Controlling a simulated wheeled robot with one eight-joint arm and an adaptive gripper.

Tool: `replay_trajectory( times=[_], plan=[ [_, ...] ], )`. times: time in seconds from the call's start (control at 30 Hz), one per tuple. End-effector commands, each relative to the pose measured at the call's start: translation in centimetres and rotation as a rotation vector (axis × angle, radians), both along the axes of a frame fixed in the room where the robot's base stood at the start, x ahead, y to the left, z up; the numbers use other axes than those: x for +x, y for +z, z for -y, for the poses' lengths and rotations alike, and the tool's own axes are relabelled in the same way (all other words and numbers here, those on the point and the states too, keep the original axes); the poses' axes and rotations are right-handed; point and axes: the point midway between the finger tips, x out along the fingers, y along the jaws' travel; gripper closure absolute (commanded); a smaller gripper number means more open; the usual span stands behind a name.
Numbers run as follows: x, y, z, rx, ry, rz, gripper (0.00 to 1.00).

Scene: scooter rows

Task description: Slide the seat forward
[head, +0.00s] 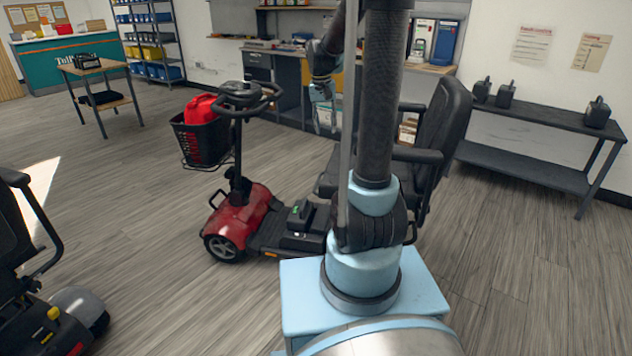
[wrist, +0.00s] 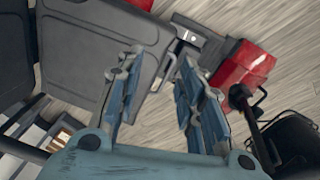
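A red scooter (head: 240,215) stands mid-floor in the head view, its front toward the left. Its dark seat has a tall backrest (head: 446,120) and armrests; my arm hides part of the seat. My gripper (head: 326,118) hangs above the seat area. In the wrist view, the two light blue fingers of my gripper (wrist: 158,62) are apart, with nothing held between them. The grey seat cushion (wrist: 95,50) lies beyond the left finger. A small metal piece (wrist: 186,37) shows past the cushion's edge, beyond the fingertips. Whether the fingers touch the seat cannot be told.
A basket (head: 203,140) with a red item hangs at the scooter's front. Another scooter (head: 40,270) stands at the left edge. A dark bench (head: 535,120) with weights stands right, a workbench (head: 280,50) behind. A small table (head: 95,70) stands far left. Floor between is clear.

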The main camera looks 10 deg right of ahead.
Motion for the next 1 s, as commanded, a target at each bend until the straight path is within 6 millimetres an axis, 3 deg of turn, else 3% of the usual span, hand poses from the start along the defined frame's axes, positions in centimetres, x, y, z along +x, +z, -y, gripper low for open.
replay_trajectory(
  times=[0.1, 0.47, 0.8, 1.0],
  plan=[
    [3.2, -1.1, -0.3, -0.007, -0.016, -0.009, 0.65],
    [11.7, -6.0, -1.2, -0.034, -0.075, -0.04, 0.65],
    [18.8, -12.7, -2.2, -0.062, -0.13, -0.066, 0.65],
    [22.0, -16.9, -2.8, -0.077, -0.159, -0.077, 0.65]
  ],
)
